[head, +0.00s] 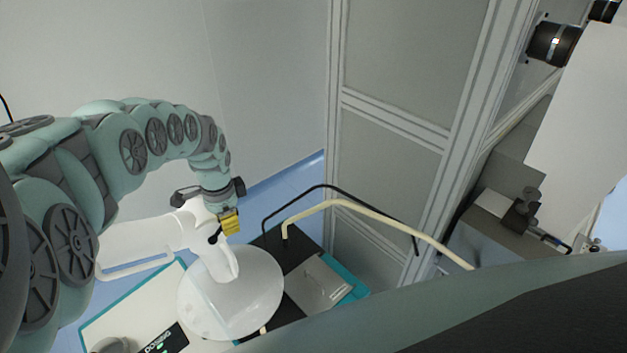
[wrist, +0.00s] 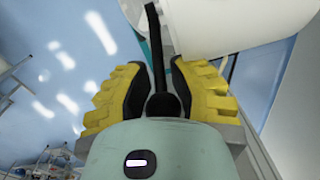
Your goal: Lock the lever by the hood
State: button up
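The white hood (head: 215,305) is a round dome on a white jointed arm (head: 150,240), at the lower left of the head view. A small black lever shows beside the hood's neck. In the wrist view the lever (wrist: 157,55) is a black rod ending in a round black knob (wrist: 163,105). My gripper (head: 230,222) has yellow fingers with dark pads and sits just above the hood's neck. In the wrist view, my gripper (wrist: 161,90) has a pad on each side of the knob, with both seeming to touch it. The white hood part (wrist: 235,25) is close beyond the fingers.
A white-topped bench (head: 130,305) with teal edging lies under the hood. A black and a cream bent tube (head: 350,208) arch right of the hood. A grey framed cabinet (head: 405,110) stands behind them. Blue floor shows at the back.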

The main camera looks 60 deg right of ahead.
grip_shut()
